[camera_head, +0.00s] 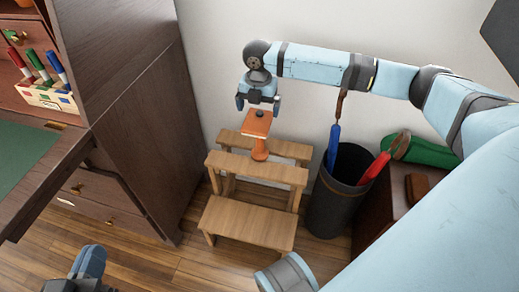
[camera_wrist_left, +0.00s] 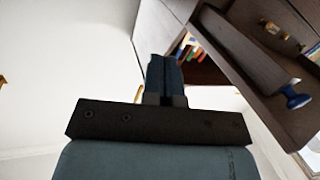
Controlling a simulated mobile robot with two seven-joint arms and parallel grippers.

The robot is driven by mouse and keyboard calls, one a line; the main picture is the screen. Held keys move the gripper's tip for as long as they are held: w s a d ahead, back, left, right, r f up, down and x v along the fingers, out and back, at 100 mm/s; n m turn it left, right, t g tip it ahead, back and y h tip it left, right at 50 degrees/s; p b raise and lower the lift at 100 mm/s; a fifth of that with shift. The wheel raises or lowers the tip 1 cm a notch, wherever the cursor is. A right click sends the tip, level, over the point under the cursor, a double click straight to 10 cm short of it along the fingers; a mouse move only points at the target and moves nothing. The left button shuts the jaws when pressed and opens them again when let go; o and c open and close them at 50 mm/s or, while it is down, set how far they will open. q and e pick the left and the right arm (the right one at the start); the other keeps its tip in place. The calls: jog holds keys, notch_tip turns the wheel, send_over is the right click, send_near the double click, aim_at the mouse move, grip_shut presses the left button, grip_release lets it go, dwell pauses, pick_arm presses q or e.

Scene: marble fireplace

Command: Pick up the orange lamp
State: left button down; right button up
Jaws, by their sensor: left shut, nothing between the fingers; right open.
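The orange lamp (camera_head: 258,128) stands upright on the top step of a wooden step stool (camera_head: 258,168) in the head view. My right gripper (camera_head: 258,105) is just above the lamp's head, pointing down, with its fingers open and spread to either side. It looks empty; I cannot tell whether it touches the lamp. My left gripper (camera_head: 88,266) is at the lower left of the head view, well away from the lamp. In the left wrist view its fingers (camera_wrist_left: 165,75) are shut together with nothing between them.
A dark bin (camera_head: 338,205) with a blue-handled and a red-handled item stands right of the stool. A dark wooden desk (camera_head: 135,85) with a marker holder (camera_head: 48,97) is on the left. A green object (camera_head: 425,152) lies on a brown box. The wall is close behind.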

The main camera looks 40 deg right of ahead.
aim_at(259, 113)
notch_tip(259, 113, down, 4)
jog(key=b, duration=0.3)
jog(key=shift+s+d, duration=0.15)
jog(key=shift+f, duration=0.55)
pick_arm(q)
jog(key=shift+w+a+r+m+t, duration=0.1)
jog(key=shift+w+a+m+t, duration=0.25)
jog(key=shift+w+m, duration=0.2)
jog(key=shift+w+a+r+m+t, duration=0.1)
jog(key=shift+w+a+m+t, duration=0.25)
jog(key=shift+m, duration=0.3)
jog(key=shift+d, duration=0.1)
pick_arm(e)
jog(key=shift+c, duration=0.2)
jog(key=c, duration=1.2)
